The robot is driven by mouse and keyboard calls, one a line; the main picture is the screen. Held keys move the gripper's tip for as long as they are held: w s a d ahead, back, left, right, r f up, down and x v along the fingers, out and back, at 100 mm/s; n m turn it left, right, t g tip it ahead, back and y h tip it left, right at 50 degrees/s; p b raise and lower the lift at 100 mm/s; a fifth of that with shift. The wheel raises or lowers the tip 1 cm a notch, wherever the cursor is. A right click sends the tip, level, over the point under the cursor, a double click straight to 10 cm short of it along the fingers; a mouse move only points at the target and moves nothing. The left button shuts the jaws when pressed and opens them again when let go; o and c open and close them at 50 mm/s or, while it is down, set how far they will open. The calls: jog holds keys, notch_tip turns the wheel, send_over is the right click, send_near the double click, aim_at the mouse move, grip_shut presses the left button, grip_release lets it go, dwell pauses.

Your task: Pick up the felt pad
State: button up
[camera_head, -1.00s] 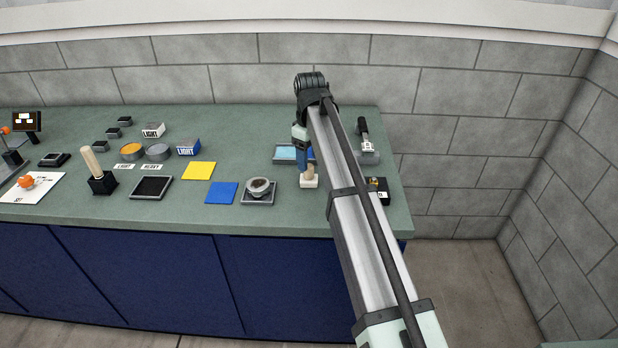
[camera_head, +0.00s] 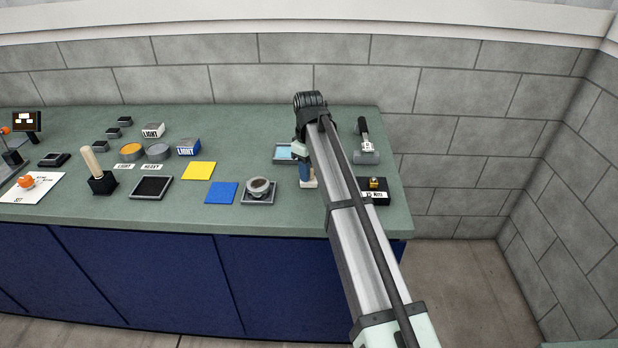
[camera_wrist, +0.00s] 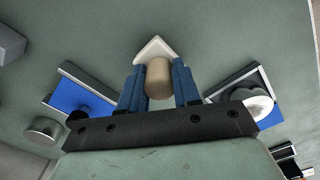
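The felt pad is a white block with a round, pale wooden handle. In the wrist view its handle (camera_wrist: 159,78) stands between my gripper's two blue fingers. The pad's white base (camera_wrist: 154,46) shows beyond the handle, one corner pointing away. My gripper (camera_wrist: 160,88) is shut on the handle, with no clear gap on either side. In the head view my gripper (camera_head: 306,178) is low over the pad, and my arm hides the handle. Only a bit of the white base (camera_head: 308,185) shows there, at counter level. I cannot tell whether it rests on the counter.
A tray with a light blue face (camera_head: 283,152) lies behind the gripper. A round cup on a square base (camera_head: 258,188) stands to the left, and a black box (camera_head: 376,190) to the right. A blue sheet (camera_head: 221,193) and a yellow sheet (camera_head: 199,171) lie farther left.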

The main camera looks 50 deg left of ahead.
grip_shut()
notch_tip(320, 180, up, 10)
jog(key=shift+r, duration=0.1)
dwell(0.5)
